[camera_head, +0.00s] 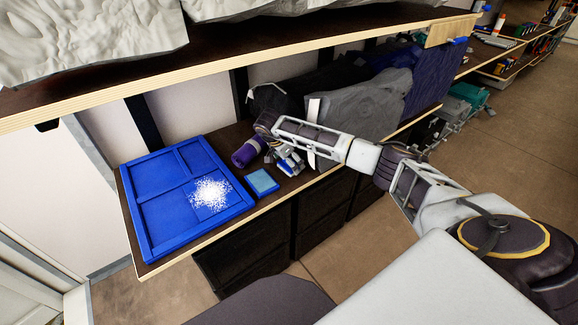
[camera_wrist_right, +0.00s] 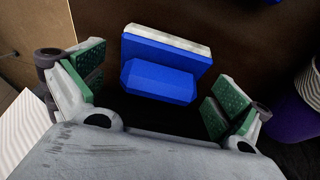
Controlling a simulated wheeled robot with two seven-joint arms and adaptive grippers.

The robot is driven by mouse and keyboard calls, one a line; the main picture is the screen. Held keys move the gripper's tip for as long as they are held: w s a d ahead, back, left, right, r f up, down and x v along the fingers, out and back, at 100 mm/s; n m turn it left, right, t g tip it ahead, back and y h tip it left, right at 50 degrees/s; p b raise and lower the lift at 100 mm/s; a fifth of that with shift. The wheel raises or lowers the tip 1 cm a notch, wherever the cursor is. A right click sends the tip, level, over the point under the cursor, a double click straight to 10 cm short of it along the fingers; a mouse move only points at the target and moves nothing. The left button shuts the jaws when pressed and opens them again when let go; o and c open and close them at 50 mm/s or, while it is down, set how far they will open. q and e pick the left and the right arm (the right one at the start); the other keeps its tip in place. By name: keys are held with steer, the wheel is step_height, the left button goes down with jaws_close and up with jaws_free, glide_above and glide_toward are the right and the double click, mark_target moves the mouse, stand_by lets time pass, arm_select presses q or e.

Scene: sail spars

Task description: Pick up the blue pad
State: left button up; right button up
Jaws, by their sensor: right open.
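The blue pad (camera_wrist_right: 160,65) is a blue block with a raised blue grip and a pale, speckled layer along one edge. In the right wrist view it lies ahead of my right gripper (camera_wrist_right: 150,92), between the two green-lined fingers and apart from both. The gripper is open and empty. In the head view my right gripper (camera_head: 286,158) reaches down to the dark shelf, and the blue pad (camera_head: 291,165) shows partly there, mostly hidden by the fingers. My left gripper is not in view.
A purple roll (camera_head: 247,152) lies close left of the gripper. A small light-blue-topped box (camera_head: 262,182) and a blue tray (camera_head: 149,239) with white powder are further left. Grey bags (camera_head: 365,105) stand behind the arm. An upper shelf (camera_head: 250,58) overhangs.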

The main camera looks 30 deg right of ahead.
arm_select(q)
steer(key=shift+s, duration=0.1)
arm_select(e)
steer(key=c, duration=1)
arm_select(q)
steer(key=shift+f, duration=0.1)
arm_select(e)
steer(key=shift+r, duration=0.15)
steer(key=shift+a+r, duration=0.2)
steer(key=shift+r, duration=0.25)
step_height(320, 180, up, 6)
steer(key=shift+f+p, duration=0.15)
steer(key=shift+p, duration=0.45)
arm_select(q)
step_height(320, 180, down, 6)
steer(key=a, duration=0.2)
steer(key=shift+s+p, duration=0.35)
steer(key=shift+p, duration=0.05)
arm_select(e)
steer(key=s+a, duration=0.1)
steer(key=a, duration=1.8)
steer(key=shift+s+a, duration=0.3)
